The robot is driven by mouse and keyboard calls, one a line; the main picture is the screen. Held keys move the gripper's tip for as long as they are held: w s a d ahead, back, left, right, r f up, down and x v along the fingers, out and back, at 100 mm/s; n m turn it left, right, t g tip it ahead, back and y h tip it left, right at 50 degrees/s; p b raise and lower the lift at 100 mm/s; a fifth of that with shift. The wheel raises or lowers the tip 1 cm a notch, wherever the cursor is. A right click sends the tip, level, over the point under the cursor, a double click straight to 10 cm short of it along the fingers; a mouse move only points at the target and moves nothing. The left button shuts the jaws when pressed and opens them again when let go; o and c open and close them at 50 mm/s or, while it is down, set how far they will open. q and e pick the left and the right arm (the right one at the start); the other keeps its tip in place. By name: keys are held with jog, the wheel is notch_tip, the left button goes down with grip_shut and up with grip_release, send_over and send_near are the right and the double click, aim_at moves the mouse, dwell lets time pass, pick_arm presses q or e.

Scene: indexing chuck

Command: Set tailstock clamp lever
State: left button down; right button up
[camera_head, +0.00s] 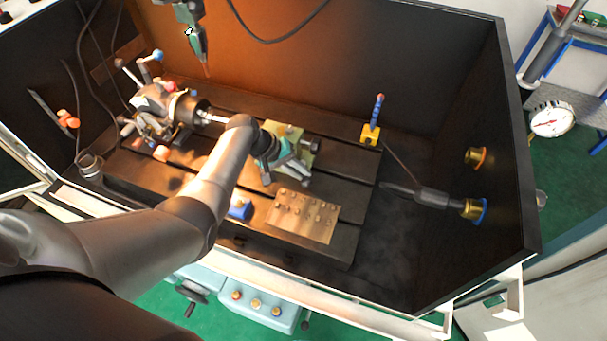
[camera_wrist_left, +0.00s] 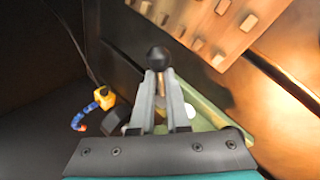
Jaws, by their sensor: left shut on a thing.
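The green tailstock (camera_head: 302,152) stands on the slotted bed, with the left arm coming over it. It also shows in the left wrist view (camera_wrist_left: 208,112), partly behind the fingers. My left gripper (camera_head: 294,170) is at the tailstock's near side. In the left wrist view its two grey fingers (camera_wrist_left: 161,82) are shut on the clamp lever, just below its black ball knob (camera_wrist_left: 158,58). The knob sticks out past the fingertips; most of the lever's shaft is hidden between the fingers.
A drilled plate (camera_head: 304,217) with several pegs lies in front of the tailstock. The chuck (camera_head: 183,108) is to the left. A yellow block with a blue hose (camera_head: 370,133) stands at the right. Dark enclosure walls surround the bed; its right floor is mostly clear.

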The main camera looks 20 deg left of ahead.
pick_arm(q)
jog(key=shift+s+a+f+m+g+h+b, duration=0.1)
jog(key=shift+s+a+m+g+h+b, duration=0.1)
jog(key=shift+m+g+b, duration=0.25)
jog(key=shift+s+a+f+m+g+h+b, duration=0.1)
jog(key=shift+m+g+h+b, duration=0.2)
jog(key=shift+m, duration=0.25)
jog(key=c, duration=0.8)
grip_release()
jog(key=shift+c, duration=0.2)
jog(key=shift+r, duration=0.1)
jog(key=shift+w, duration=0.1)
